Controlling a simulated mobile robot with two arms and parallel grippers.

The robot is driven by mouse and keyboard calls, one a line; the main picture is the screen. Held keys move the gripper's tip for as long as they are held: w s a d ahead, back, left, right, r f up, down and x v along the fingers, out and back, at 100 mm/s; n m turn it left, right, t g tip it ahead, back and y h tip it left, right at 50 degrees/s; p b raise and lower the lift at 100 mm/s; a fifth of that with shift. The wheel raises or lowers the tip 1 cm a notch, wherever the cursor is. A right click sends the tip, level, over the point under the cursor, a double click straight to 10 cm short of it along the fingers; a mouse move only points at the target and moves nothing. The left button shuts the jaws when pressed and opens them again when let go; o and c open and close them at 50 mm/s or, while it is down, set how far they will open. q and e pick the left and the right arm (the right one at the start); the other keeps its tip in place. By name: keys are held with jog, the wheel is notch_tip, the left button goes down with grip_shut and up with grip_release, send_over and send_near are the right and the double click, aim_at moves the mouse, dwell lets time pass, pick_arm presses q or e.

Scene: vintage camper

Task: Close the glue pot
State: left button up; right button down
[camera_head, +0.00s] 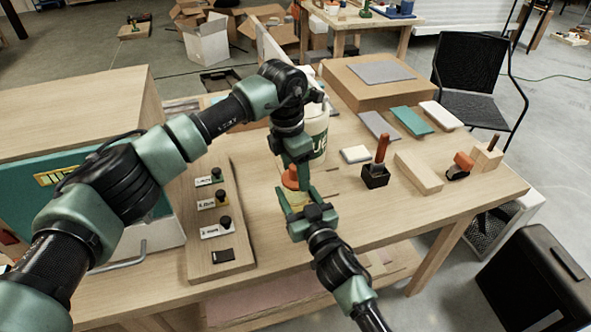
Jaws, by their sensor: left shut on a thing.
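A small pale yellow pot (297,201) with an orange top (291,178) stands near the middle of the bench, largely hidden by my grippers. My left gripper (293,174) reaches down from above and is shut on the orange top. My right gripper (299,200) comes from the front, with its fingers around the pale body; whether they press on it is unclear. Whether the orange top sits fully on the body is hidden. A larger white container (318,140) with a green label ending in "UE" stands just behind, partly covered by my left arm.
A wooden board (232,262) with several black knobs lies to the left, near a teal-fronted cabinet (30,188). To the right are a red-handled tool in a black holder (375,178), a wood block (418,172), sanding blocks (412,122) and an orange tool (460,165). The front right bench is clear.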

pick_arm(q)
jog(key=shift+f, duration=0.75)
jog(key=o, duration=1.4)
jog(key=r, duration=0.8)
jog(key=a+r, duration=0.1)
jog(key=r, duration=0.3)
jog(key=shift+s+a, duration=0.1)
jog(key=shift+s, duration=0.25)
pick_arm(e)
jog(key=shift+c, duration=2)
grip_release()
